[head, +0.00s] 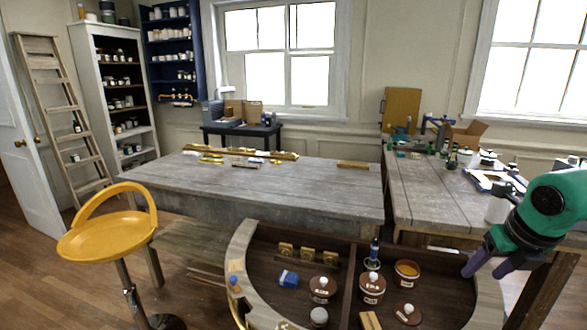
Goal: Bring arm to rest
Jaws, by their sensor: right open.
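My right arm (552,212), green and dark, comes in from the right edge. Its gripper (486,268) has two purple fingers spread apart and pointing down, with nothing seen between them. It appears above the right rim of the curved console (490,298), to the right of the jars. My left arm and gripper are not in view.
The console holds an open orange jar (406,270), lidded brown jars (372,288), a blue block (289,278) and small gold pieces. A long grey table (300,182) stands behind, a cluttered bench (420,195) at right, a yellow stool (105,235) at left.

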